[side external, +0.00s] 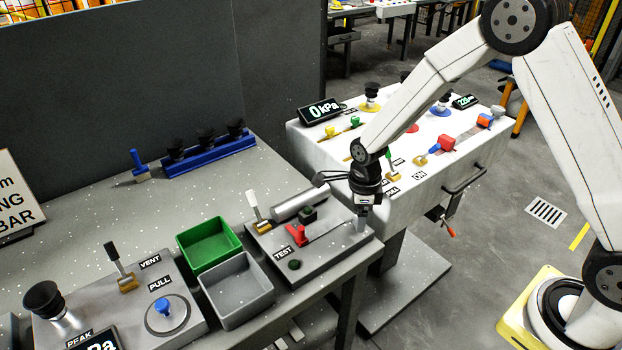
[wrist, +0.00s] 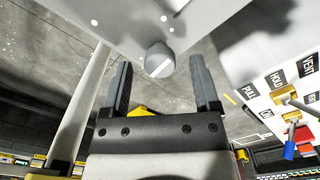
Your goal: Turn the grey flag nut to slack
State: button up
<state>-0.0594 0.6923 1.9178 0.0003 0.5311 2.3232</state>
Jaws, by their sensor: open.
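A rounded grey nut with a pale flat bar across its face (wrist: 160,60) shows in the wrist view, under the edge of a pale grey panel. It appears between the two fingertips of my gripper (wrist: 161,68), with clear gaps on both sides. My gripper is open and holds nothing. Whether the fingertips reach the nut's depth I cannot tell. In the side external view my gripper (side external: 362,222) points down at the right end of the grey TEST plate (side external: 275,262); I cannot make out the nut there.
A red clamp-like part (side external: 297,235) and a grey cylinder (side external: 294,205) lie left of my gripper. Green (side external: 208,262) and grey (side external: 235,318) bins stand further left. A white console (side external: 345,160) with valves and levers stands close behind. Open floor lies to the right.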

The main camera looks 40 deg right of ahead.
jog(key=shift+r, duration=3.6)
jog(key=shift+s, duration=0.1)
jog(key=s+d+r+n+t, duration=0.1)
jog(key=s+n, duration=0.6)
jog(key=n, duration=0.6)
jog(key=s+d+r+n+t, duration=0.1)
jog(key=s+r+n, duration=0.1)
jog(key=s+n, duration=0.5)
jog(key=n, duration=0.6)
jog(key=shift+d+r+t, duration=0.2)
jog(key=shift+d+t, duration=0.05)
jog(key=shift+t, duration=0.05)
